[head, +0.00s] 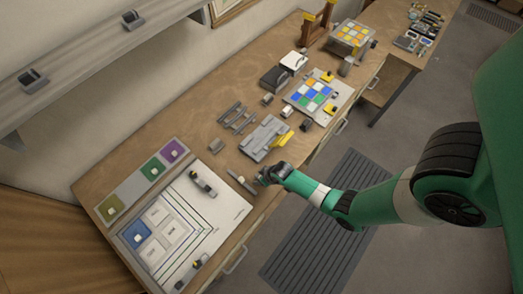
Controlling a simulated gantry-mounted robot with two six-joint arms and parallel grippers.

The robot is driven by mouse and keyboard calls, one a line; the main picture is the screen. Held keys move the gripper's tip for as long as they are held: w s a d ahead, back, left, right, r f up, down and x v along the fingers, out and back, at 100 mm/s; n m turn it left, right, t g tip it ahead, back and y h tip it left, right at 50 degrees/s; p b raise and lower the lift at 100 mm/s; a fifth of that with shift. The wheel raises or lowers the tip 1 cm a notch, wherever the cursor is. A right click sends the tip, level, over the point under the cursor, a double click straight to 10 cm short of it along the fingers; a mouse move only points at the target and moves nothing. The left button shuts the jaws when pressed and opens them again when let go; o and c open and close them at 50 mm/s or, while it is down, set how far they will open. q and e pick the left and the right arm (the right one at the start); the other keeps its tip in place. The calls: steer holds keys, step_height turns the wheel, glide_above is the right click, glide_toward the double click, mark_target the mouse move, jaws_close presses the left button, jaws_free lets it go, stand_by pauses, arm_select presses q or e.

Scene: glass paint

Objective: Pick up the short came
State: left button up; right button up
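Several grey bars, which look like cames, lie on the wooden bench in the head view. One group of cames (237,118) lies side by side left of a grey board. Another thin grey strip (238,181) lies near the white panel board. I cannot tell for sure which is the short came. My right gripper (263,179) is low over the bench's front edge, beside the right end of this thin strip. It is small and dark here, so its opening and any contact with the strip cannot be made out. My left gripper is not in view.
The white board (228,206) holds glass panels and a dark tool. A tray with coloured squares (112,206) lies beyond it. A grey board with a yellow piece (281,139), a coloured tile board (342,101) and a dark box (275,78) stand further right.

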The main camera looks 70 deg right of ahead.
steer(key=shift+c, duration=0.3)
jaws_close()
steer(key=shift+r, duration=0.1)
